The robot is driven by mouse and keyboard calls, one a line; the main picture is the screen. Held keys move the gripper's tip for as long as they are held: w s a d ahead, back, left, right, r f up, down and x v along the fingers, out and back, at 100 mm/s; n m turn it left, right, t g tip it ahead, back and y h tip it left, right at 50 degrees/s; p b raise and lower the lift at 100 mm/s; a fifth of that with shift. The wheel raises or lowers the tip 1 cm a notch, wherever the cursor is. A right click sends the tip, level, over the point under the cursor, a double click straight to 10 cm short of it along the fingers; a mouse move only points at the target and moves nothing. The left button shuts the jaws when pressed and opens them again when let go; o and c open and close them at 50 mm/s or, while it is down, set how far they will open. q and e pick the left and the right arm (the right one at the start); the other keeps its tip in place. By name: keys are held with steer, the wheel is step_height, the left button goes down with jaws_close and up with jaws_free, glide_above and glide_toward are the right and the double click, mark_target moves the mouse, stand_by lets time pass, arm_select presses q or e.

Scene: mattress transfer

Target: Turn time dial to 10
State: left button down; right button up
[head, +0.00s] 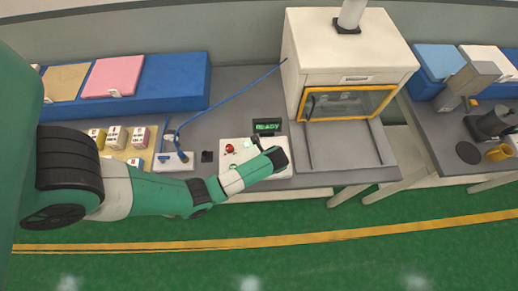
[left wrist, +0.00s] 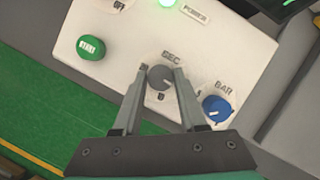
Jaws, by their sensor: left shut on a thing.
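The grey time dial marked SEC (left wrist: 160,78) is on the white control panel (left wrist: 130,48) in the left wrist view. My left gripper (left wrist: 161,71) is shut on this dial, with one finger on each side of it. Part of the dial's scale is hidden, so I cannot read its setting for sure. In the head view my left gripper (head: 258,145) reaches over the panel and the dial is hidden there. A small black display (head: 267,126) behind the panel reads READY. My right gripper is not in view.
A blue BAR dial (left wrist: 216,108) sits right of the SEC dial. A green START button (left wrist: 91,47) is to its left, and a lit green POWER light (left wrist: 167,2) is above. A white press machine with a yellow-framed window (head: 350,102) stands right of the panel.

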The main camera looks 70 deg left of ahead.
arm_select(q)
steer(key=shift+r, duration=0.1)
steer(key=shift+s+r+m+t+p, duration=0.1)
steer(key=shift+r+m+t+p, duration=0.15)
steer(key=shift+m+p, duration=0.8)
steer(key=m+t+p, duration=0.1)
steer(key=m+p, duration=0.3)
steer(key=p, duration=0.1)
steer(key=m+t+p, duration=0.2)
steer(key=m+p, duration=0.2)
steer(key=p, duration=0.2)
steer(key=shift+s+a+m+t+h, duration=0.1)
steer(key=shift+s+m+t+h, duration=0.15)
steer(key=shift+h, duration=0.15)
steer(key=shift+f+m+p, duration=0.1)
steer(key=shift+m+p, duration=0.4)
steer(key=shift+p, duration=0.65)
steer(key=shift+f, duration=0.2)
steer(key=shift+c, duration=2.3)
jaws_free()
